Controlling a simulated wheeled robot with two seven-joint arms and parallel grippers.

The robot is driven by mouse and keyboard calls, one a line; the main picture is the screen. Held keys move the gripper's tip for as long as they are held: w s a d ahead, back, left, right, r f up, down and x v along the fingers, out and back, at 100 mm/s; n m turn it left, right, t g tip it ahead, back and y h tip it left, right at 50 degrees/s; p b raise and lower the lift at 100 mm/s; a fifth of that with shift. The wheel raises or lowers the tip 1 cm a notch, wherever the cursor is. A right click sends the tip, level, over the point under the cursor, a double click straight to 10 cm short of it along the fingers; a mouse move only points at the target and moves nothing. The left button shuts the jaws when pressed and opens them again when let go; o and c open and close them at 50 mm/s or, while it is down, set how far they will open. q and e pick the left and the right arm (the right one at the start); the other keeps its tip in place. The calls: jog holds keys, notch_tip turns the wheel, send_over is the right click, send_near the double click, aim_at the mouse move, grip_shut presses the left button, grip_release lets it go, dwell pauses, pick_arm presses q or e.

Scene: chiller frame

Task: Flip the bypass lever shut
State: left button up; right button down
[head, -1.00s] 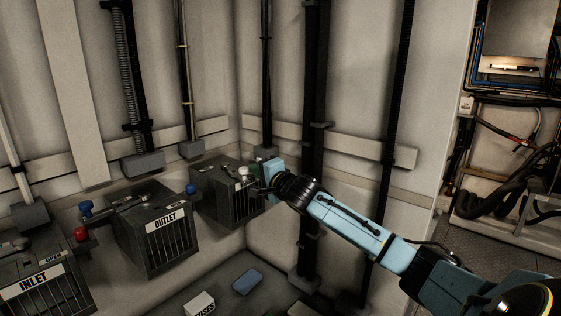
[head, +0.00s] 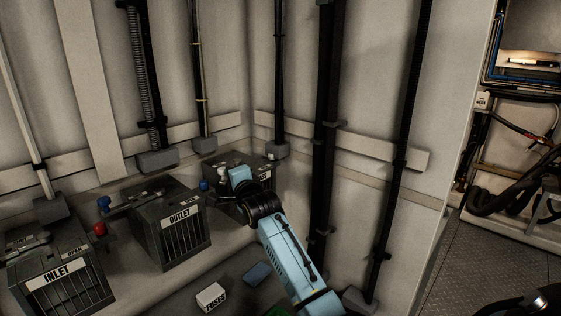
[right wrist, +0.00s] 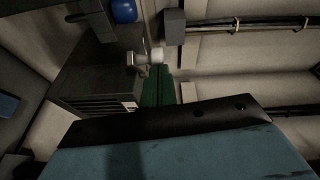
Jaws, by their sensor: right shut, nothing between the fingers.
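The third box (head: 262,164), dark and slatted, stands right of the OUTLET box in the head view; my arm hides much of its front and most of its label. A lever with a white knob (head: 222,172) shows at its left side, close to a blue knob (head: 203,185). In the right wrist view the white knob (right wrist: 157,55) sits at the tips of my right gripper's green fingers (right wrist: 155,85), which are together and empty. They look close to the knob; I cannot tell whether they touch. In the head view my wrist (head: 240,180) hides the fingertips. My left gripper is out of view.
A white FUSES box (head: 211,296) and a blue item (head: 257,273) lie below. Vertical pipes (head: 325,140) stand right of the arm.

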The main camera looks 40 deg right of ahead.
jog(key=shift+w+a, duration=2.3)
jog(key=shift+w, duration=0.15)
jog(key=s+a, duration=0.2)
jog(key=s, duration=1.1)
jog(key=shift+r, duration=0.2)
jog(key=shift+s+a, duration=0.1)
